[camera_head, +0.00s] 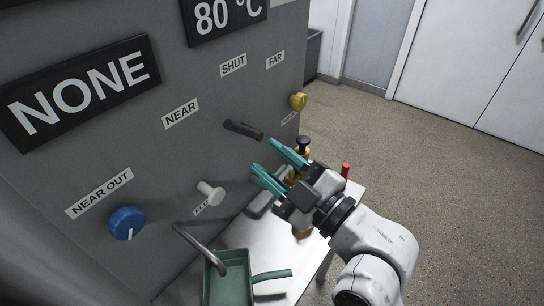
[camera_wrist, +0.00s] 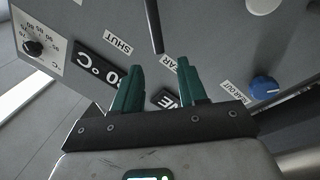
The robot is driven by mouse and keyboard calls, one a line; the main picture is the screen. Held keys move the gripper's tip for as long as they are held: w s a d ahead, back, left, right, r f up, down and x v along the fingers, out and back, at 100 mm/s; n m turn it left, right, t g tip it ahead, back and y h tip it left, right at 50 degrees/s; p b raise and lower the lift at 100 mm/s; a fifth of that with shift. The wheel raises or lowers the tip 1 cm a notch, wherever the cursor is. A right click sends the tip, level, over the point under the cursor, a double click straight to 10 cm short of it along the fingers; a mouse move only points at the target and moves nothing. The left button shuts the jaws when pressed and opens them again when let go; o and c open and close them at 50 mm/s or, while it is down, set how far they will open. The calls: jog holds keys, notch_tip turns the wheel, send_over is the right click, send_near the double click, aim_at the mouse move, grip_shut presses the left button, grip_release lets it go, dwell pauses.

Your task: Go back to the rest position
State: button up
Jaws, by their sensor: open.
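My gripper (camera_head: 262,158) has two teal fingers, spread apart with nothing between them. It is just in front of the grey machine panel (camera_head: 160,155). A dark lever (camera_head: 243,129) sticks out of the panel close to the upper fingertip in the head view. In the wrist view the lever (camera_wrist: 153,25) ends just beyond the gap between the open fingertips (camera_wrist: 160,66). I cannot tell whether a finger touches it. Labels NEAR, SHUT and FAR are around the lever. My arm reaches in from the lower right.
The panel carries a NONE display (camera_head: 82,90), an 80 °C display (camera_head: 224,14), a blue knob (camera_head: 127,223), a white knob (camera_head: 210,192) and a yellow knob (camera_head: 298,101). Below, a green tray (camera_head: 229,262) is by a metal spout (camera_head: 199,246). Open floor (camera_head: 440,150) lies to the right.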

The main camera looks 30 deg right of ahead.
jog(key=s+d+f+m+g+h, duration=0.2)
jog(key=s+f+m+g, duration=0.15)
jog(key=f, duration=0.65)
jog(key=s+d+f+m+g+h, duration=0.25)
jog(key=f+g, duration=0.25)
jog(key=f, duration=0.6)
jog(key=s+d+f+m+g+h, duration=0.1)
jog(key=s+d+f+m+g, duration=0.2)
jog(key=s, duration=0.5)
jog(key=s+d+f+m+g+h, duration=0.1)
jog(key=s+d+f+m+g, duration=0.2)
jog(key=s+f+g, duration=0.3)
jog(key=s+f+m, duration=0.1)
jog(key=s+f, duration=0.1)
jog(key=s, duration=0.1)
jog(key=shift+d+f, duration=0.2)
jog(key=shift+d, duration=0.1)
